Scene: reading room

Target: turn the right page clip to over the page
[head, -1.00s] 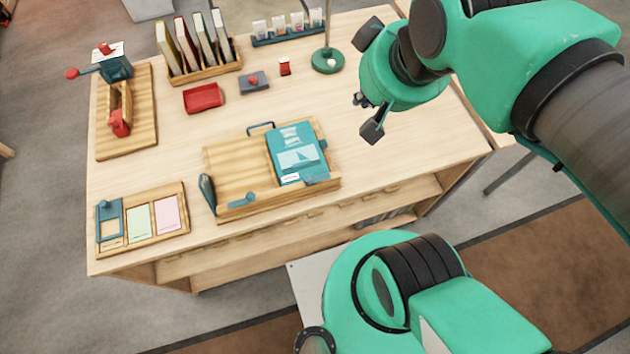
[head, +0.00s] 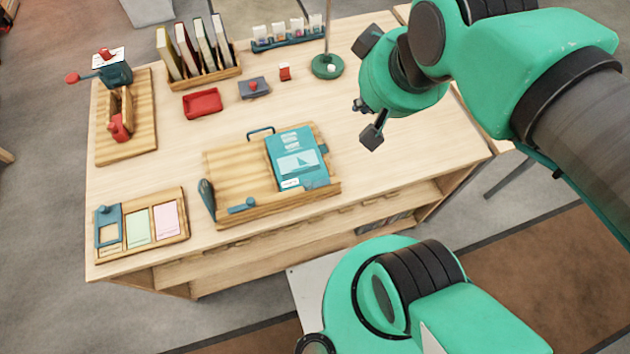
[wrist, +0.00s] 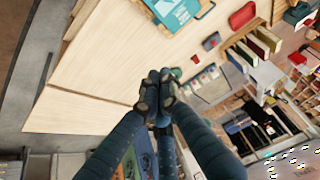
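A wooden book rest (head: 232,165) stands on the table with a teal book or page (head: 298,160) on its right half; the left half is bare. A blue clip (head: 243,205) lies along the front ledge at the left. I cannot make out a right clip over the page's lower right corner. A small blue piece (head: 324,149) shows at the right edge. My gripper (wrist: 156,92) is above the table, to the right of the rest and well apart from it. In the wrist view its fingertips are together with nothing between them. The teal page (wrist: 175,8) is at that view's top edge.
A tray of cards (head: 140,230) lies front left. A wooden board with a red-handled device (head: 120,110), a red tray (head: 202,102), a book rack (head: 205,76) and a green lamp base (head: 327,66) stand behind. The table right of the rest is clear.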

